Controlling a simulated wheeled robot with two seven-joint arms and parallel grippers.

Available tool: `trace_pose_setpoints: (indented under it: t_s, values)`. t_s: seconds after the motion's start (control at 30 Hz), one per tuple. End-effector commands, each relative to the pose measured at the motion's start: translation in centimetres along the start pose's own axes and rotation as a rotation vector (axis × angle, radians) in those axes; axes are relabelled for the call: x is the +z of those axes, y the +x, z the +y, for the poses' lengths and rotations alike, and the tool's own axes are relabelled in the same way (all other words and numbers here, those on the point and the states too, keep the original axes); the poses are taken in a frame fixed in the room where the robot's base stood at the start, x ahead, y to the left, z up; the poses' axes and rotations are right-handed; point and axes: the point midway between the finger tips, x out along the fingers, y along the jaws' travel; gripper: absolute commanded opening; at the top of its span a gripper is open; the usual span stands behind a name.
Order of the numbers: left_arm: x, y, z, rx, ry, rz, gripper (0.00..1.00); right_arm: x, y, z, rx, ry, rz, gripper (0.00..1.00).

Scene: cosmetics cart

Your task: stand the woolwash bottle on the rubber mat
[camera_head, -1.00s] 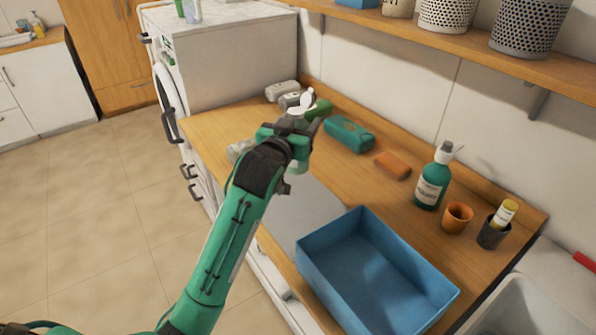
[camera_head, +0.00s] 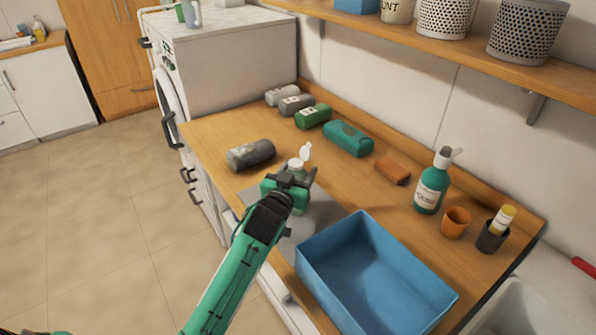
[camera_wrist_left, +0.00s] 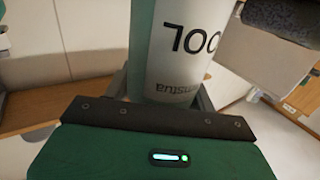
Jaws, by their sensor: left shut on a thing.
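My left gripper (camera_head: 288,190) is shut on the woolwash bottle (camera_head: 298,166), whose pale top and flipped-up white cap show above the jaws. In the left wrist view the bottle (camera_wrist_left: 182,45) is green and white, with the lettering "OOL" upside down, between the fingers. The grey rubber mat (camera_head: 325,210) lies on the wooden counter, partly covered by my gripper and arm. The bottle looks upright over or near the mat's far part. Its base is hidden, so I cannot tell whether it touches. My right gripper is not in view.
A blue bin (camera_head: 370,270) stands right beside the mat. A dark grey roll (camera_head: 250,154) lies to the left.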

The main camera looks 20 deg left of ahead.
Motion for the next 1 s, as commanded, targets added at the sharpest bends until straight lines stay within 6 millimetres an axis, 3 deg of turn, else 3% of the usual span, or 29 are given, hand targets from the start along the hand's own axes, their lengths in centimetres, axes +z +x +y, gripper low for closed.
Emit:
trace_pose_setpoints:
  t_s: [0.17, 0.2, 0.3, 0.67, 0.77, 1.0]
  values:
    - [0.3, 0.0, 0.0, 0.0, 0.0, -0.001, 0.32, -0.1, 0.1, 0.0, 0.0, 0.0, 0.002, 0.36]
    - [0.2, 0.0, 0.0, 0.0, 0.0, 0.0, 0.64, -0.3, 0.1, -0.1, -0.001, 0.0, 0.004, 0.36]
    - [0.2, 0.0, 0.0, 0.0, 0.001, 0.0, 0.78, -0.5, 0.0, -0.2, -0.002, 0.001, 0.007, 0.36]
    - [0.0, -0.3, 0.0, 0.0, 0.001, 0.0, 0.78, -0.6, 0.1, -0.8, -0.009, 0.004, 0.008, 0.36]
    - [0.2, -1.6, 0.0, 0.0, 0.001, -0.001, 0.78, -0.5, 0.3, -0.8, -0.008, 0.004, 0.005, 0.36]
    - [0.2, -6.5, 0.0, 0.0, 0.001, -0.002, 0.78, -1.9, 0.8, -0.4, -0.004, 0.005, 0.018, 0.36]
